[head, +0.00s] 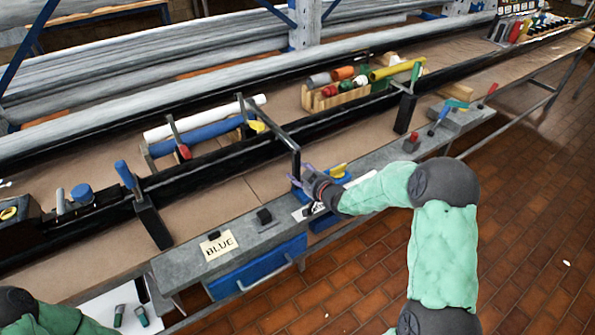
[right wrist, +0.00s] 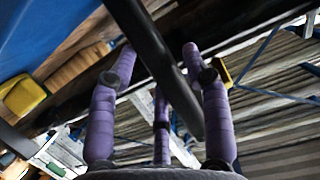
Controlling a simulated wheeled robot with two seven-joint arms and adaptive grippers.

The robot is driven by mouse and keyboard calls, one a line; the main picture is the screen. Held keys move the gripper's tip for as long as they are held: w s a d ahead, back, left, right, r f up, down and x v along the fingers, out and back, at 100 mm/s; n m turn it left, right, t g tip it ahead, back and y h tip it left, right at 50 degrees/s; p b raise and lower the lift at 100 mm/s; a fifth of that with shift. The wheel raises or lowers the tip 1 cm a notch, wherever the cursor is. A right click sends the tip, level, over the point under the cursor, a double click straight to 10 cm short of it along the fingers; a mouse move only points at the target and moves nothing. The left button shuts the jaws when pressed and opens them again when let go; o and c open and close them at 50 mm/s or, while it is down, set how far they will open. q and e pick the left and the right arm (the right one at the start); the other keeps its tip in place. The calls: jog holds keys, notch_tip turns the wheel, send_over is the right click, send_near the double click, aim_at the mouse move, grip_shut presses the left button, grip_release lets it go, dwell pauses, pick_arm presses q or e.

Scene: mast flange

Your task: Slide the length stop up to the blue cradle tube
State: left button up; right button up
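The blue cradle tube (head: 205,135) lies along the bench beside a white tube (head: 195,119), behind the black rail. What appears to be the length stop is a black bracket (head: 268,122) near the blue tube's right end. Its arm reaches over the rail and ends in a hanging black bar (head: 297,165). I cannot tell whether it touches the tube. My right gripper (head: 306,180) is at the bar's lower end. In the right wrist view, the black bar (right wrist: 160,65) passes between the spread purple fingers (right wrist: 160,85), with gaps visible. My left gripper is out of view.
Black clamps with blue (head: 126,176) and green (head: 413,78) handles stand along the rail. A grey front ledge (head: 350,160) carries a "BLUE" card (head: 218,245) and small black blocks. A wooden rack (head: 340,97) of coloured cylinders stands behind.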

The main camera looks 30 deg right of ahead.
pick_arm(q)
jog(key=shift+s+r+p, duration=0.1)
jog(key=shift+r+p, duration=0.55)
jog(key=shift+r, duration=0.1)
pick_arm(e)
jog(key=v, duration=0.5)
jog(key=shift+s+a+r, duration=0.1)
jog(key=shift+s+r, duration=0.05)
jog(key=shift+s, duration=0.1)
